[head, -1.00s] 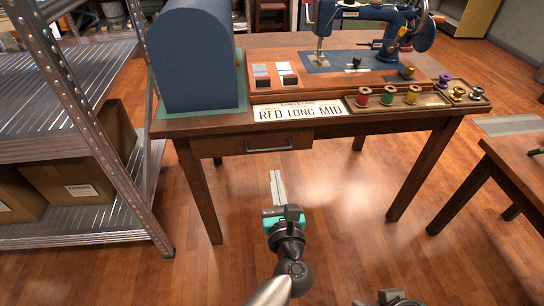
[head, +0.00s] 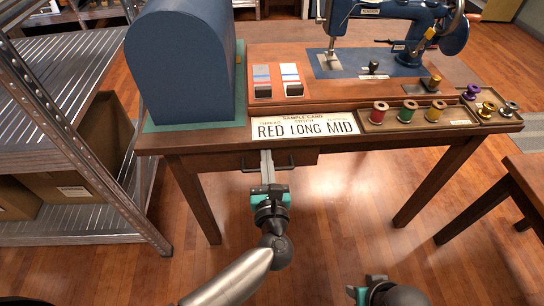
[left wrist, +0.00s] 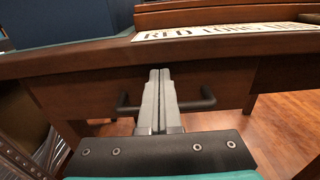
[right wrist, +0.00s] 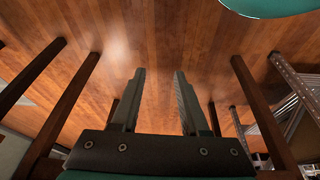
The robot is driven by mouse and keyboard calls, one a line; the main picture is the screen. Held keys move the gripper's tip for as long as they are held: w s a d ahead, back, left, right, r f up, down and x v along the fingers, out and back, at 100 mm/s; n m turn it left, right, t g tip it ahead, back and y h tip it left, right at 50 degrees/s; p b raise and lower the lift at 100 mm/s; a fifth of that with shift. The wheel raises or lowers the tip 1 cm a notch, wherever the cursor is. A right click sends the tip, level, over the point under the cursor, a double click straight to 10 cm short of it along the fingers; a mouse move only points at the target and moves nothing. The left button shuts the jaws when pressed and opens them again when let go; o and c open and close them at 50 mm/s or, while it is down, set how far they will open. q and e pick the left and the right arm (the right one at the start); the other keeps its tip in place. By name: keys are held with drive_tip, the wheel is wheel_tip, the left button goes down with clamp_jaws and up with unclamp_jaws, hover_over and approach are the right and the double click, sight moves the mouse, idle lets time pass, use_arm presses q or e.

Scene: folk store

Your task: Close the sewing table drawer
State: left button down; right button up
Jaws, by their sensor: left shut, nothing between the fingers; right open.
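The wooden sewing table (head: 400,143) stands ahead, with its drawer (head: 226,160) under the front edge at left. The drawer front also shows in the left wrist view (left wrist: 85,96), with a dark bar handle (left wrist: 207,99). The table edge overhangs it, so I cannot tell how far it stands out. My left gripper (head: 267,158) is shut and empty, pointing at the middle of the drawer front. Its fingers overlap the handle in the left wrist view; contact is unclear. My right gripper (right wrist: 157,82) is open and empty, low in front of the table, pointing toward the floor.
A blue domed case (head: 182,65), a sign (head: 305,128), thread spools (head: 407,112) and a blue sewing machine (head: 400,25) are on the tabletop. A metal shelf (head: 85,155) stands close at left, another table (head: 530,180) at right. The floor between is clear.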

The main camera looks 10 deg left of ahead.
sight(265, 147)
use_arm(q)
drive_tip(key=shift+w, duration=0.2)
use_arm(e)
drive_tip(key=shift+w+f, duration=0.15)
use_arm(q)
drive_tip(key=shift+s, duration=0.1)
drive_tip(key=b+x, duration=0.1)
drive_tip(key=x, duration=0.2)
drive_tip(key=shift+f, duration=0.1)
drive_tip(key=shift+w+a, duration=0.15)
drive_tip(key=shift+w, duration=0.2)
drive_tip(key=shift+w+a+r, duration=0.1)
drive_tip(key=shift+r, duration=0.15)
use_arm(e)
wheel_tip(265, 147, up, 3)
drive_tip(key=shift+r, duration=0.1)
